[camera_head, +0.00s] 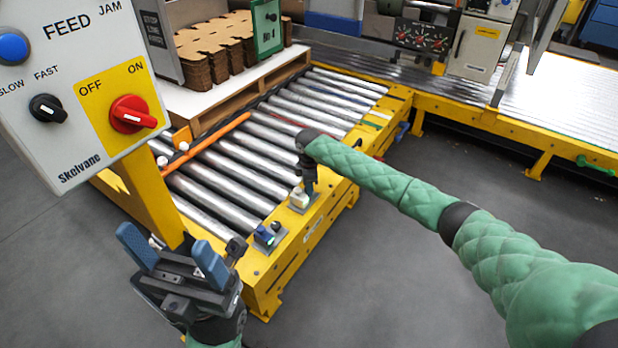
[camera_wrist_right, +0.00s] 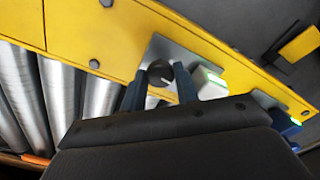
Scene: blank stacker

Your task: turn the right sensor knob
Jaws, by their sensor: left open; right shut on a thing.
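The right sensor, with a pale box (camera_head: 299,198) on a grey plate, sits on the conveyor's yellow side rail. My right gripper (camera_head: 309,188) reaches down over it. In the right wrist view, the round dark sensor knob (camera_wrist_right: 160,73) with a pale pointer line lies between the two blue fingers. My right gripper (camera_wrist_right: 160,88) is shut on this knob, and the pale sensor box (camera_wrist_right: 208,82) is beside it. My left gripper (camera_head: 173,252) is open and empty, in front of the control panel's yellow post.
A second sensor with a blue box (camera_head: 265,236) sits nearer on the same yellow rail. A control panel (camera_head: 80,90) with knobs fills the upper left. Steel rollers (camera_head: 225,180) lie behind the rail, with stacked cardboard (camera_head: 215,50) beyond. The grey floor at right is clear.

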